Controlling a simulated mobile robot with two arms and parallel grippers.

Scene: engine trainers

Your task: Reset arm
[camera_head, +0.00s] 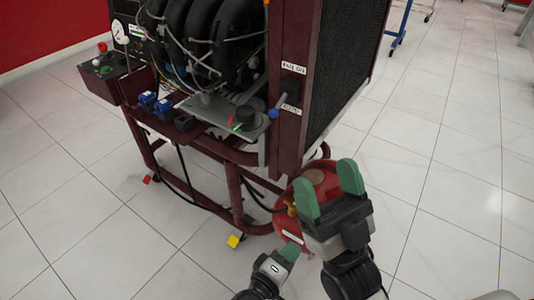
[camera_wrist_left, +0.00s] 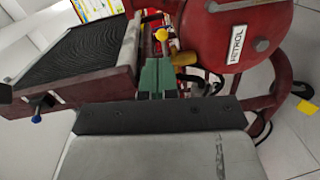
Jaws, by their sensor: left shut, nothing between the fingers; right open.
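My left gripper (camera_head: 289,253) is low in the head view, its green fingertips together and holding nothing. In the left wrist view its green fingers (camera_wrist_left: 156,76) are shut side by side at the middle, in front of the engine stand. My right gripper (camera_head: 329,182) is above and to the right of it in the head view. Its two green fingers are spread apart with nothing held between them. It overlaps the red fuel tank (camera_head: 318,173) in the picture; I cannot tell whether they touch.
The maroon engine trainer (camera_head: 289,130) stands close ahead, with a dark radiator grille (camera_head: 345,60) and a blue-knobbed lever (camera_head: 274,113). The tank marked PETROL (camera_wrist_left: 230,38) and a yellow knob (camera_wrist_left: 161,34) are near the left fingers. White tiled floor (camera_head: 440,170) is clear to the right.

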